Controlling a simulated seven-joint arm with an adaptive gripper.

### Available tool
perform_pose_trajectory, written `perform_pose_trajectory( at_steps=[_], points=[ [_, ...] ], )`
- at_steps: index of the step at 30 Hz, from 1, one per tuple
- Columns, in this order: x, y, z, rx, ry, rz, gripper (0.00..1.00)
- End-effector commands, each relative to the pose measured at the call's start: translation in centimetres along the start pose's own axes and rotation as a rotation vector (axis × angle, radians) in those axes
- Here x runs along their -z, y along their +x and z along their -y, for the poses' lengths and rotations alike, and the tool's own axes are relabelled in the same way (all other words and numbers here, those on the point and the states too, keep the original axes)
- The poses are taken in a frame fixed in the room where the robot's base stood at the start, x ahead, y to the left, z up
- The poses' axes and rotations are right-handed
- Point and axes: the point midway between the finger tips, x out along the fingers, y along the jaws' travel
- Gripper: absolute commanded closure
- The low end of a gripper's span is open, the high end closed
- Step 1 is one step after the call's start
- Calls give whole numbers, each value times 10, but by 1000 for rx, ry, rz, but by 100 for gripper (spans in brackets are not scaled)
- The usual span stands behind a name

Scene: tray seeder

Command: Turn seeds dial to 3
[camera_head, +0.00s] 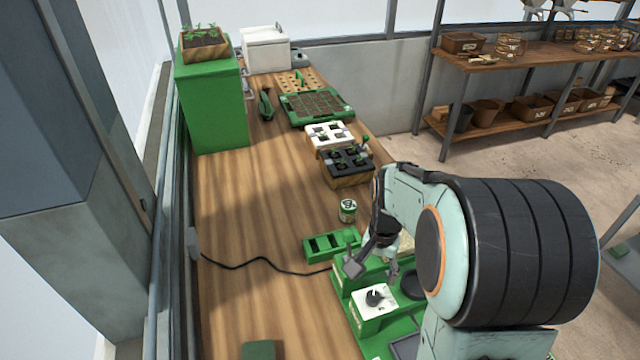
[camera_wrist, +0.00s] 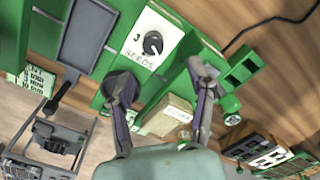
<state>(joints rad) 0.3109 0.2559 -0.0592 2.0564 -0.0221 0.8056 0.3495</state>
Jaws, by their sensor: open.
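The seeds dial (camera_head: 375,297) is a black round knob on a white plate on the green seeder (camera_head: 343,287). In the wrist view the dial (camera_wrist: 152,43) has "SEEDS" printed beside it and a 3 on its left; the other marks are too small to read, and I cannot tell which mark its pointer is on. My gripper (camera_wrist: 157,78) is open and empty, its two fingers spread wide with the dial showing beyond the gap between them. In the head view my gripper (camera_head: 374,267) hangs above the seeder, just behind the dial, apart from it.
A green compartment holder (camera_head: 318,246) and a small can (camera_head: 347,212) stand behind the seeder. A black cable (camera_head: 262,262) runs left across the wooden bench (camera_head: 245,215). Seedling trays (camera_head: 345,162) are farther back. The bench's left side is mostly clear.

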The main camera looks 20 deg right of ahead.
Motion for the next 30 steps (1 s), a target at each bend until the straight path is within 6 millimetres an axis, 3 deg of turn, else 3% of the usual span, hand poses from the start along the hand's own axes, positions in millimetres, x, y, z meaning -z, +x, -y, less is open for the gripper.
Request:
perform_pose_trajectory(
  at_steps=[3,15,25,30],
  points=[
    [-1,14,-9,-11,23,27,45],
    [-3,70,-9,-9,21,25,45],
    [-3,75,-8,-8,20,23,45],
    [-3,75,-8,-8,20,23,98]
  ],
)
